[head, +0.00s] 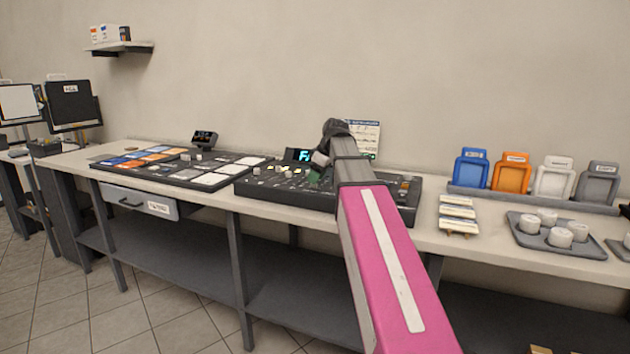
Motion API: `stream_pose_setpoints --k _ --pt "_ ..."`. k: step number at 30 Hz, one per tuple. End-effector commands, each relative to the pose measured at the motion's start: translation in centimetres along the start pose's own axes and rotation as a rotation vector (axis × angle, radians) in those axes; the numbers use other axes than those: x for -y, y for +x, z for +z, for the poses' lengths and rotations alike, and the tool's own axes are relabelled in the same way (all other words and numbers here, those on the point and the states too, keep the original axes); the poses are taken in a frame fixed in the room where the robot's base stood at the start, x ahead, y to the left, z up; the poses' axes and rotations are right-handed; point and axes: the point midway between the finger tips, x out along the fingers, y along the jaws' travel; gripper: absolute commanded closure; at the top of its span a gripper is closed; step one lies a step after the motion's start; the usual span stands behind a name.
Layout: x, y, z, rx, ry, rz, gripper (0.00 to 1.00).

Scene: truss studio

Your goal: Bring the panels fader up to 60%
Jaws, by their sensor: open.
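The dark control console (275,199) lies on the long bench near the middle of the head view. It carries several small light knobs or fader caps, a lit display (304,155) with cyan characters at its back, and a few orange-brown parts at its right end. The labels are too small to read, so I cannot tell which fader is the panels one or how high it is set. My gripper (319,163) is over the middle of the console, small and partly hidden by my pink arm. It is open, and I see nothing held. Whether it touches a control is not clear.
A second board (150,172) with coloured and white pads lies to the left, with a small dark display (204,138) behind it. Blue, orange, white and grey holders (512,172) and a tray (527,236) of white cylinders stand to the right. A printed sheet (368,133) stands behind the console.

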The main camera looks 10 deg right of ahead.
Motion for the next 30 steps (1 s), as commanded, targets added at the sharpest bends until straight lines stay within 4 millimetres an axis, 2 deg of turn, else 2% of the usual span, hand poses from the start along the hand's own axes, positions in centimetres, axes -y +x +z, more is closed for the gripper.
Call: stream_pose_setpoints --k 6,15,19,26,30 --pt "0.0 1.5 0.0 0.001 0.000 -0.001 0.57" --pt "0.0 1.6 0.0 0.000 0.000 0.000 0.57" --pt "0.0 1.6 0.0 0.000 0.000 0.000 1.00" --pt "-0.5 1.6 0.0 0.000 0.001 0.000 1.00" --pt "-2.8 1.5 -0.1 0.001 0.002 0.000 1.00"
